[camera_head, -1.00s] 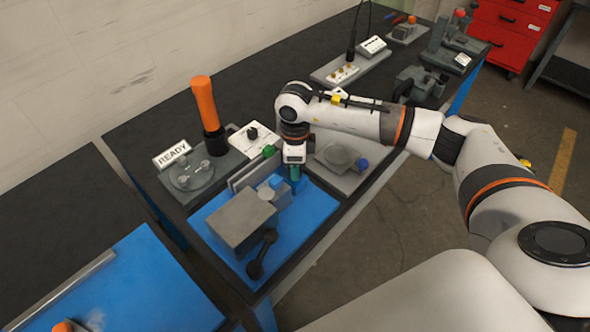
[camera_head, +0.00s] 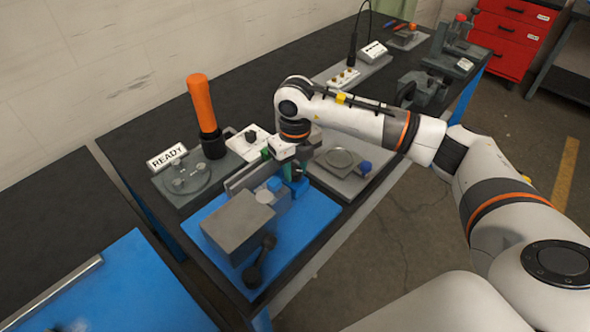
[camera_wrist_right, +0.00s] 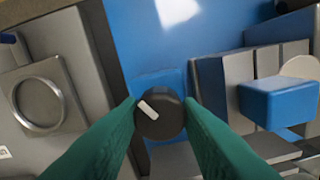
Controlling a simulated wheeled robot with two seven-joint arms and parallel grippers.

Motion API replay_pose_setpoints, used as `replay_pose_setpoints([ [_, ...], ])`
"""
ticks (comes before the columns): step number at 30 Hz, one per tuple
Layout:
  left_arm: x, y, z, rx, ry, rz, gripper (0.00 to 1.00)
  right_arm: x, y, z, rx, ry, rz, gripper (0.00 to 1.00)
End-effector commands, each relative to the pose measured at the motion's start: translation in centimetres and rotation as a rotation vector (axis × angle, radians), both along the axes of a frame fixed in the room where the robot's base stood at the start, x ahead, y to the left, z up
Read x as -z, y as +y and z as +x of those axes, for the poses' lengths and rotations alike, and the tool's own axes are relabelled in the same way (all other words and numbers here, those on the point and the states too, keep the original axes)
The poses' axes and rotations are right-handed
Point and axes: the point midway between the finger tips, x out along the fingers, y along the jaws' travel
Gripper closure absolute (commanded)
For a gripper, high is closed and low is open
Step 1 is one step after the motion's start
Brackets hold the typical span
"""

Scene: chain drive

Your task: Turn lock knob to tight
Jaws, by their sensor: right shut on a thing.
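In the right wrist view the round black lock knob (camera_wrist_right: 160,114), with a white pointer mark, sits on a blue base. In the head view my right gripper (camera_head: 297,174) points down at the right rear of the blue fixture plate (camera_head: 318,211); the knob is hidden there. My left gripper is not in view.
A grey block (camera_head: 238,222) and a dark handle-like part (camera_head: 261,262) are on the blue plate. A READY sign (camera_head: 167,156) and an orange-handled tool (camera_head: 202,105) stand behind left. A grey plate with a round disc (camera_head: 340,158) lies close right of the gripper.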

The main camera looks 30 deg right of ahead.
Motion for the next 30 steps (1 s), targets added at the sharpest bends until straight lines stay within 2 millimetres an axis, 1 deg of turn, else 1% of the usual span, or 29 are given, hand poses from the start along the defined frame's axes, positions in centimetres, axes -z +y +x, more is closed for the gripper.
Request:
replay_pose_setpoints([
  [1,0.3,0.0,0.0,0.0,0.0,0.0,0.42,0.0,-0.1,0.1,0.045,-0.004,-0.001,0.91],
  [6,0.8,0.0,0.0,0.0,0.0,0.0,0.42,0.0,-0.1,0.1,0.201,-0.004,-0.001,0.91],
  [15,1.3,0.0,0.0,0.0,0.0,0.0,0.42,-0.1,-0.1,0.1,0.426,-0.004,-0.001,0.91],
  [21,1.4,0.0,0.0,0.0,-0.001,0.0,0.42,-0.1,-0.1,0.1,0.519,-0.004,0.0,0.91],
  [30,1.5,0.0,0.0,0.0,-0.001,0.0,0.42,-0.2,-0.1,0.1,0.575,-0.005,0.0,0.91],
])
